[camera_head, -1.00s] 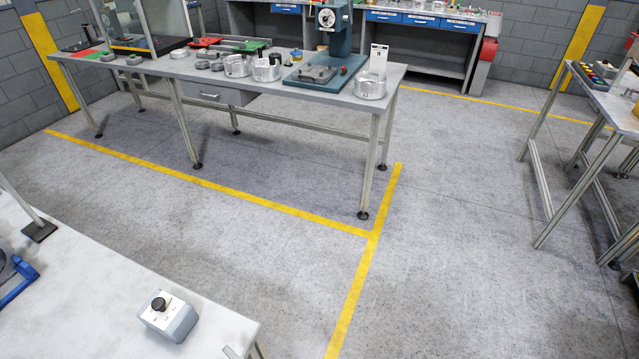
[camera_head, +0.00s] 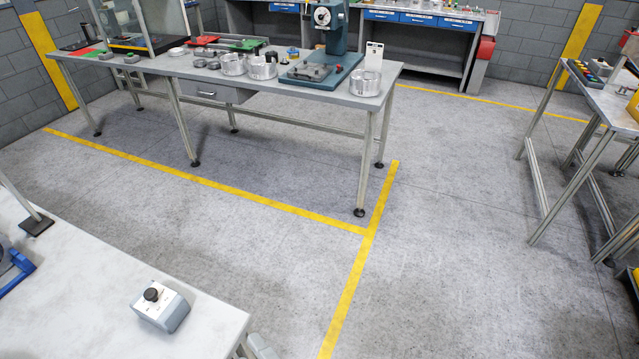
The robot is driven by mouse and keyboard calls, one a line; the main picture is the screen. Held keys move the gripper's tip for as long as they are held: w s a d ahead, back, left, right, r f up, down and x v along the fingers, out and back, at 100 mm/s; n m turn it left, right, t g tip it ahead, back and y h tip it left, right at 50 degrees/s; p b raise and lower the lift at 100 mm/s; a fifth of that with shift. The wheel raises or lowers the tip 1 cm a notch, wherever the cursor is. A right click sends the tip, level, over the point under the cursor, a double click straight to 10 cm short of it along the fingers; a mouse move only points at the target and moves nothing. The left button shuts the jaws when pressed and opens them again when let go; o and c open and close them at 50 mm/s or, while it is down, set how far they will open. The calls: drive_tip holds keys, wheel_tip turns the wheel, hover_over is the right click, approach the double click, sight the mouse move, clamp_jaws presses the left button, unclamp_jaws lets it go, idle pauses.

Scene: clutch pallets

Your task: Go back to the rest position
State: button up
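My gripper and arm do not show in the head view. The task names no object. A white worktable (camera_head: 95,290) fills the lower left. On it stands a grey box with a black knob (camera_head: 160,306), near the table's right corner. A blue and dark part (camera_head: 14,268) is cut off by the left edge.
A long grey workbench (camera_head: 190,68) holds several metal rings, a teal press (camera_head: 331,40) and fixtures. Another bench (camera_head: 608,105) stands at the right. Yellow lines (camera_head: 352,285) mark the floor. The grey floor (camera_head: 450,240) between the benches is clear.

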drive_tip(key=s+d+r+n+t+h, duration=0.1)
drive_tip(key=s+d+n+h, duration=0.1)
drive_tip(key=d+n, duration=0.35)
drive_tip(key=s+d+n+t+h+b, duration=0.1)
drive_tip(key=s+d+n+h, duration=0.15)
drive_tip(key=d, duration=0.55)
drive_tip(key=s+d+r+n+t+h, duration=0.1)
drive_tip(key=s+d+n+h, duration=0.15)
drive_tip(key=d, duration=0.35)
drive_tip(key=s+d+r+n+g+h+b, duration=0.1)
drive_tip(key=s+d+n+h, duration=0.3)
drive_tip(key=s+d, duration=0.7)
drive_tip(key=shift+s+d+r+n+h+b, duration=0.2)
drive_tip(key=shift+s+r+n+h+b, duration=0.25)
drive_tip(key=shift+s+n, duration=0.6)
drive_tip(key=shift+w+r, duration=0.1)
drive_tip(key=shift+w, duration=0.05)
